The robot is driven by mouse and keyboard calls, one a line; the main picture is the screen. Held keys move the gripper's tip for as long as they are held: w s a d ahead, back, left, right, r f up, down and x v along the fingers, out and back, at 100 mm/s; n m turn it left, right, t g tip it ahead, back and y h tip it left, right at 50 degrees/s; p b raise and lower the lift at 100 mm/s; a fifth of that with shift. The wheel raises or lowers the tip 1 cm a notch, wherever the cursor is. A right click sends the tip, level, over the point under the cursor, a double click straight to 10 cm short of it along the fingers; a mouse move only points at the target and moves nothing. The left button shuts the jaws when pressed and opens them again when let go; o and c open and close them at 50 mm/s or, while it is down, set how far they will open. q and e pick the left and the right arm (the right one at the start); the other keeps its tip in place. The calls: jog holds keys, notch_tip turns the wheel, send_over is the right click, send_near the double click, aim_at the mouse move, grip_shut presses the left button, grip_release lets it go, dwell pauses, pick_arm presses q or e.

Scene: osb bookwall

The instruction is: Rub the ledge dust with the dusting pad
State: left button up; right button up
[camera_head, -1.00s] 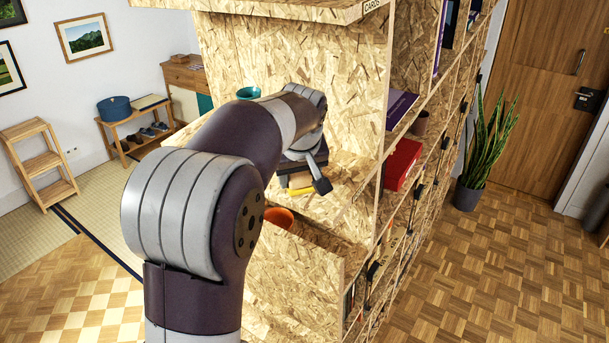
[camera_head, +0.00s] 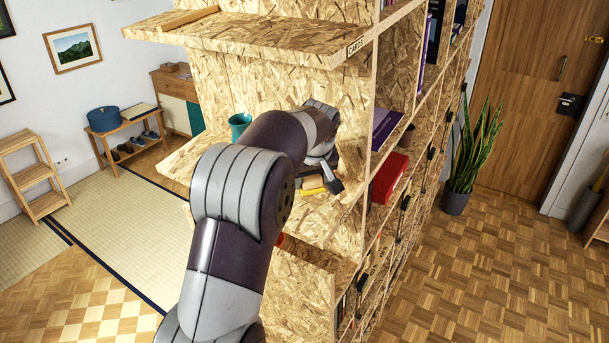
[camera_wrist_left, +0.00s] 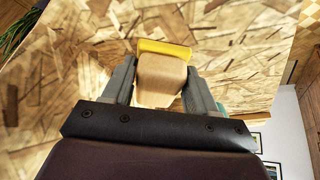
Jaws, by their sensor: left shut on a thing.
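The dusting pad, yellow with a pale wooden grip, shows in the left wrist view (camera_wrist_left: 165,50), and a yellow edge of it shows in the head view (camera_head: 313,184). My left gripper (camera_wrist_left: 160,82) is shut on the wooden grip, one finger on each side. In the head view it is partly hidden by my own wrist, over the OSB ledge (camera_head: 340,209) of the bookwall. The pad's face points away from the gripper toward the OSB board; I cannot tell if it touches. I cannot make out dust on the speckled board. My right gripper is not in view.
A teal cup (camera_head: 239,126) stands on the ledge left of my arm. An orange thing (camera_head: 283,239) is mostly hidden behind my arm. An upper OSB shelf (camera_head: 290,45) overhangs the ledge. A red box (camera_head: 390,177) and a purple book (camera_head: 386,127) sit in compartments to the right.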

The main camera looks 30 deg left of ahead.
pick_arm(q)
jog(key=shift+w+r, duration=0.25)
jog(key=shift+w, duration=0.2)
jog(key=shift+w+f+p, duration=0.1)
jog(key=shift+w+p, duration=0.25)
jog(key=shift+c, duration=0.4)
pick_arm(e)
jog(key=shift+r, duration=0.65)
pick_arm(q)
jog(key=shift+r, duration=0.55)
jog(key=shift+s+r, duration=0.2)
jog(key=shift+r, duration=0.9)
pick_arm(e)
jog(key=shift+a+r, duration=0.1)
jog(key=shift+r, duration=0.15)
pick_arm(q)
jog(key=shift+s+f, duration=0.1)
jog(key=shift+f, duration=0.05)
